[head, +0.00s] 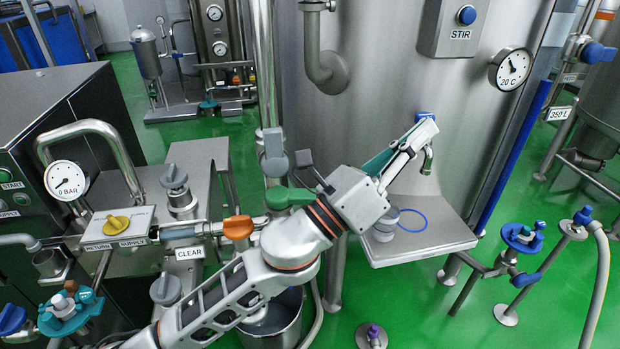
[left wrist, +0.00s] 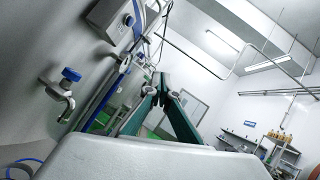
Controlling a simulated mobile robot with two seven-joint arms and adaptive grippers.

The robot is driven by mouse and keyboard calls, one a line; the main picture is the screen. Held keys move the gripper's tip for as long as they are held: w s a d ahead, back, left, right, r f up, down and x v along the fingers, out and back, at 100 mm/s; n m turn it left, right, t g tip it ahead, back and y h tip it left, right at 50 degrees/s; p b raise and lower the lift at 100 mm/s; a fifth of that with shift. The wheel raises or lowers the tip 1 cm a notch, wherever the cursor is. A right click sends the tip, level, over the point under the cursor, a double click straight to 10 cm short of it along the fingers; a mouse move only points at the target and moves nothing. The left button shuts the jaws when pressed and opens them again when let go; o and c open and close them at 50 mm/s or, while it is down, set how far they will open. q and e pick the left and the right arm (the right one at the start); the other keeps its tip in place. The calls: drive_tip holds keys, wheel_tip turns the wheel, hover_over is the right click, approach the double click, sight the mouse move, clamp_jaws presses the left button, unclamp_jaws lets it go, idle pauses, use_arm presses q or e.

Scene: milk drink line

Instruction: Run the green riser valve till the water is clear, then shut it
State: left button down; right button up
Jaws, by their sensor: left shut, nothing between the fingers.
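The green valve handle (head: 290,197) lies roughly level in the head view, by the foot of the upright steel pipe (head: 263,70). My left forearm and wrist are in front of and beside it and hide part of the valve body. My left gripper (head: 428,128) is shut and empty, up and to the right of the green handle, in front of the tank near its blue-topped tap. Its green-lined fingers also show in the left wrist view (left wrist: 166,90). A steel bucket (head: 275,328) stands below, partly hidden by my arm. No water stream can be made out. My right gripper is out of view.
An orange handle (head: 238,228) sits left of the green one, near the CLEAR label (head: 189,253). A yellow knob (head: 118,222) and a pressure gauge (head: 66,181) are further left. A steel shelf (head: 440,243) with a blue ring juts from the tank.

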sight(290, 197)
use_arm(q)
drive_tip(key=s+d+f+m+g, duration=0.3)
drive_tip(key=s+d+m+g, duration=0.7)
drive_tip(key=m+g, duration=0.55)
wheel_tip(290, 197, down, 11)
drive_tip(key=w+m+y, duration=0.2)
drive_tip(key=m+y, duration=0.6)
drive_tip(key=m, duration=0.2)
drive_tip(key=w+a+f+m+t+y, duration=0.4)
drive_tip(key=w+a+y, duration=0.3)
drive_tip(key=w+a, duration=0.45)
drive_tip(key=w+a+r+t+y, duration=0.3)
drive_tip(key=w+a+r+y, duration=0.4)
drive_tip(key=w+a, duration=0.55)
wheel_tip(290, 197, down, 8)
drive_tip(key=s+a+h, duration=0.1)
drive_tip(key=a, duration=0.1)
drive_tip(key=shift+s, duration=0.35)
